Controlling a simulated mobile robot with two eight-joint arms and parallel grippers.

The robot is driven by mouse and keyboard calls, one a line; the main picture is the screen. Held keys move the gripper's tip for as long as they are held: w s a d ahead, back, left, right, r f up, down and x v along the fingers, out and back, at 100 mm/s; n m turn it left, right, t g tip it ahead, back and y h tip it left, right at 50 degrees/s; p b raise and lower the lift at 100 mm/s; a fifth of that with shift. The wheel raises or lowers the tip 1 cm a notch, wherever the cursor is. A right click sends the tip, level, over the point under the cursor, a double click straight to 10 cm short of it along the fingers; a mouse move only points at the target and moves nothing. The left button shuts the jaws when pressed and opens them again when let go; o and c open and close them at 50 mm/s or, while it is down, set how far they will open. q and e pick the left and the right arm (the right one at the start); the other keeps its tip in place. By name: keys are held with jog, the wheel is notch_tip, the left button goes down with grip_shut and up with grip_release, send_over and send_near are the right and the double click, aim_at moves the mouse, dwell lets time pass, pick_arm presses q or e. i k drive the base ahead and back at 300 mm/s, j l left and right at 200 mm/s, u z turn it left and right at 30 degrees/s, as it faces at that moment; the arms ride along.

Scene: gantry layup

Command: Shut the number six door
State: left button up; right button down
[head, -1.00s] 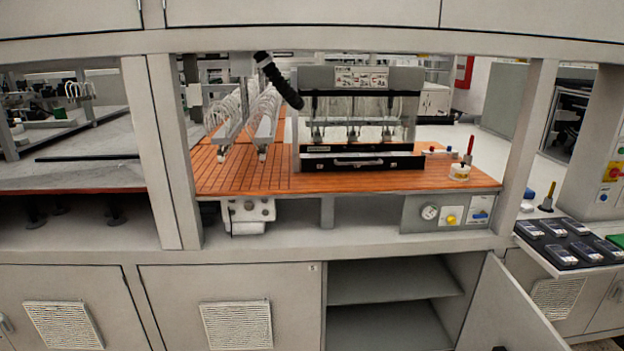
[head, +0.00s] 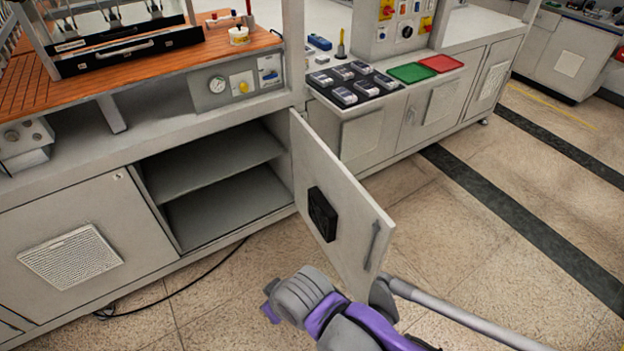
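The number six door appears to be the grey cabinet door (head: 335,180) standing wide open in the head view, though I see no number on it. Its hinged side is at the right of an open two-shelf compartment (head: 215,180), and its free edge swings out over the floor. A black box (head: 322,214) sits on the visible face, and a grey bar handle (head: 372,245) is near the free edge. A purple and grey arm of mine enters at bottom centre, just below the door's lower corner. I see no fingertips of either gripper.
The shut door (head: 70,255) left of the compartment has a vent. A bench (head: 375,120) with black-tray devices and green and red trays is behind the open door. A grey rod (head: 460,318) crosses at lower right. A cable lies along the cabinet base. Tiled floor at right is clear.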

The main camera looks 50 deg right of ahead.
aim_at(341, 213)
jog(key=k+l, duration=0.15)
jog(key=l, duration=0.25)
jog(key=k+l, duration=0.1)
jog(key=l, duration=0.35)
jog(key=k+l, duration=0.15)
jog(key=l, duration=0.25)
jog(key=k+l, duration=0.15)
jog(key=l, duration=0.25)
jog(key=k+l, duration=0.15)
jog(key=l, duration=0.3)
jog(key=i+l, duration=0.1)
jog(key=l, duration=1)
jog(key=i+l+u, duration=0.1)
jog(key=l, duration=0.2)
jog(key=i+l+u, duration=0.1)
jog(key=l, duration=0.15)
